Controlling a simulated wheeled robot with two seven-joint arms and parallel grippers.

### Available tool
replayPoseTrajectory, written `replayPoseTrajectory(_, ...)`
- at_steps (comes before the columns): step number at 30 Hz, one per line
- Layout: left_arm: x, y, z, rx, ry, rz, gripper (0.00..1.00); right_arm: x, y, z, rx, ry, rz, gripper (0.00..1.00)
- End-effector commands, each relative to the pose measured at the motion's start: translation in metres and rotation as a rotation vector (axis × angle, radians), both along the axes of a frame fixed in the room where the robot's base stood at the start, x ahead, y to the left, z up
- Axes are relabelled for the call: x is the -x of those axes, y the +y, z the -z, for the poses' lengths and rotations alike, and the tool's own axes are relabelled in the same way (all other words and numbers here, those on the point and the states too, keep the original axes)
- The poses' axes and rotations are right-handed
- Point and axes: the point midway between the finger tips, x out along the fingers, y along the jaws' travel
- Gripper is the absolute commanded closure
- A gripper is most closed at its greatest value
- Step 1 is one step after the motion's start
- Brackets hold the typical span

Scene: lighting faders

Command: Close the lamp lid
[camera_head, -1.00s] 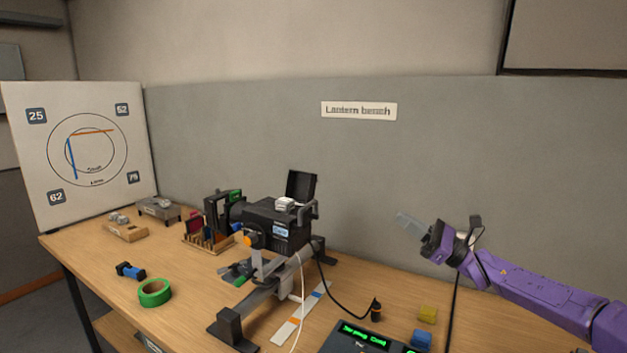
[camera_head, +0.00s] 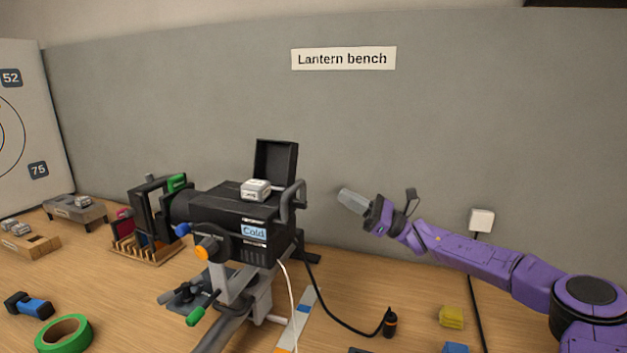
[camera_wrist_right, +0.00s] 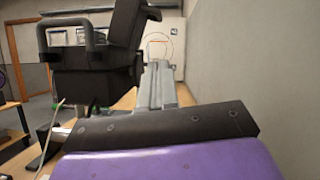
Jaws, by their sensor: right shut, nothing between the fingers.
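The black lantern (camera_head: 222,214) stands on a rail on the bench, with a "Cold" label on its side. Its lamp lid (camera_head: 276,163) stands open and upright at the back of the housing top. A white block-like part (camera_head: 256,189) shows at the top opening. In the right wrist view the lantern (camera_wrist_right: 95,80) is ahead at the left, with the raised lid (camera_wrist_right: 128,22) above it. My right gripper (camera_head: 350,201) is shut and empty, to the right of the lid and apart from it, pointing left. My left gripper is not in view.
A black handle (camera_head: 293,197) rises at the lantern's right end, between it and my right gripper. A white cable (camera_head: 291,300) and a black cable hang down. Green tape (camera_head: 64,334), a yellow block (camera_head: 451,317) and a filter rack (camera_head: 150,248) are on the bench. The grey wall is close behind.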

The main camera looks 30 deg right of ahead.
Motion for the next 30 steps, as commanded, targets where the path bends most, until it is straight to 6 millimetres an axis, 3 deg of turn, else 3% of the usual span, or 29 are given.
replayPoseTrajectory(15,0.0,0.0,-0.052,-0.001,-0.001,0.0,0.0,-0.063,0.068,-0.053,0.003,0.0,-0.004,1.0)
replayPoseTrajectory(21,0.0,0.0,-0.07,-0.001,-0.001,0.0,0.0,-0.065,0.076,-0.078,0.0,0.0,-0.002,1.0)
replayPoseTrajectory(30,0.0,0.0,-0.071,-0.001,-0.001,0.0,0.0,-0.066,0.078,-0.08,0.001,0.001,-0.002,1.0)
